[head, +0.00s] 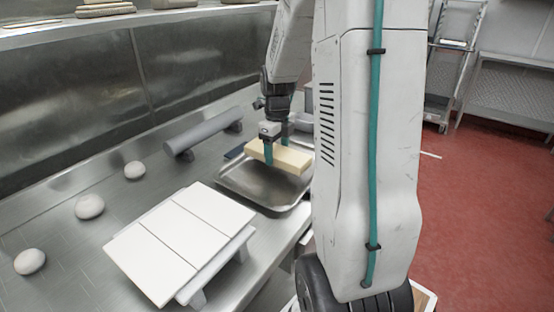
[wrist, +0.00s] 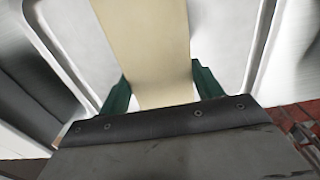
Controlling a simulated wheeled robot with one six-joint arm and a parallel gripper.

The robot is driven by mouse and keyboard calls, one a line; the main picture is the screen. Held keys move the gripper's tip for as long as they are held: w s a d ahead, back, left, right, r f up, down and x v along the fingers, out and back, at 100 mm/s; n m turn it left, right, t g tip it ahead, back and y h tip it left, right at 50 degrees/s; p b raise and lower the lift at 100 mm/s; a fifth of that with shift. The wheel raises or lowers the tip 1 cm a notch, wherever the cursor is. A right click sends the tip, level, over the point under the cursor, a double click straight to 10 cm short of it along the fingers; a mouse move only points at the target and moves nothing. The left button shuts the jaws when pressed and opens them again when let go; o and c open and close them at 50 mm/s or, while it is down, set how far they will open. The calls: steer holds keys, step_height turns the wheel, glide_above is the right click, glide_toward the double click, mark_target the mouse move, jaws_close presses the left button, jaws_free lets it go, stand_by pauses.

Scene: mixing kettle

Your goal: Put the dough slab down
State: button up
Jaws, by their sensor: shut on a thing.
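The dough slab (head: 288,158) is a pale yellow block. My gripper (head: 275,148) is shut on it, with a green finger on each side. In the head view the slab is over a shallow metal tray (head: 236,180) on the steel counter; I cannot tell whether it touches the tray. In the wrist view the slab (wrist: 148,50) runs away from between the green fingers, with the tray's pale rim (wrist: 262,45) at the right.
A white panelled board (head: 180,240) stands on the counter in front. Round dough balls (head: 90,207) sit at the left. A shelf (head: 60,32) runs along the back. A wire rack (head: 455,60) stands across the red floor.

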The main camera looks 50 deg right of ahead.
mark_target(277, 151)
steer(key=shift+f, duration=1.55)
steer(key=shift+f, duration=0.15)
steer(key=o, duration=1.5)
steer(key=shift+c, duration=0.2)
step_height(277, 151, up, 12)
steer(key=shift+a, duration=0.1)
steer(key=s+a+r+n, duration=0.3)
steer(key=a+r+n, duration=0.1)
steer(key=a+n, duration=0.55)
steer(key=s+a+n+t, duration=0.1)
steer(key=s+a+n, duration=1.5)
steer(key=n, duration=0.9)
steer(key=shift+s+a, duration=0.15)
steer(key=shift+a, duration=0.3)
